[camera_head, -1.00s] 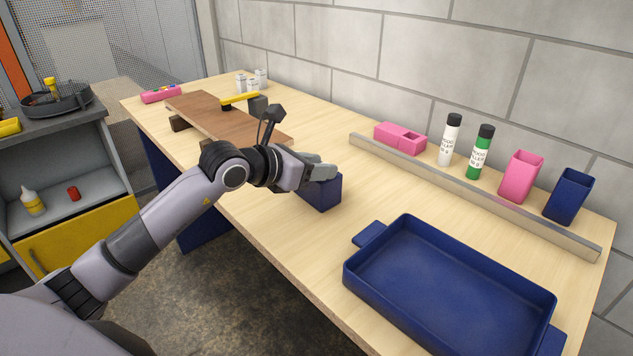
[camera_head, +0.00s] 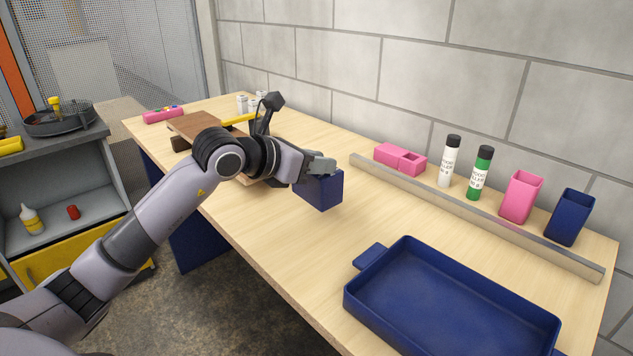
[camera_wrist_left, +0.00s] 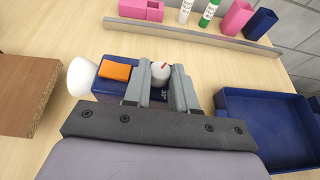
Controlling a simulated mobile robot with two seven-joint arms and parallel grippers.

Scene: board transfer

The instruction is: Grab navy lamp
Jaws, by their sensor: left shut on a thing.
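The navy lamp shows as a navy box-shaped body (camera_head: 322,193) in the head view, under my left gripper (camera_head: 320,165). In the left wrist view its navy top (camera_wrist_left: 112,88) carries an orange block, a white rounded part sticks out at its left, and a grey knob with a red mark stands on it. My left gripper (camera_wrist_left: 160,88) is shut on the lamp, its fingers on either side of the knob. I cannot tell whether the lamp's underside touches the table. My right gripper is not in view.
A navy tray (camera_head: 372,256) with handles lies at the front right. A low metal rail (camera_head: 470,213) runs before two bottles, a pink holder (camera_head: 400,159), a pink cup (camera_head: 521,197) and a navy cup (camera_head: 569,217). A brown board (camera_head: 190,124) lies behind my arm.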

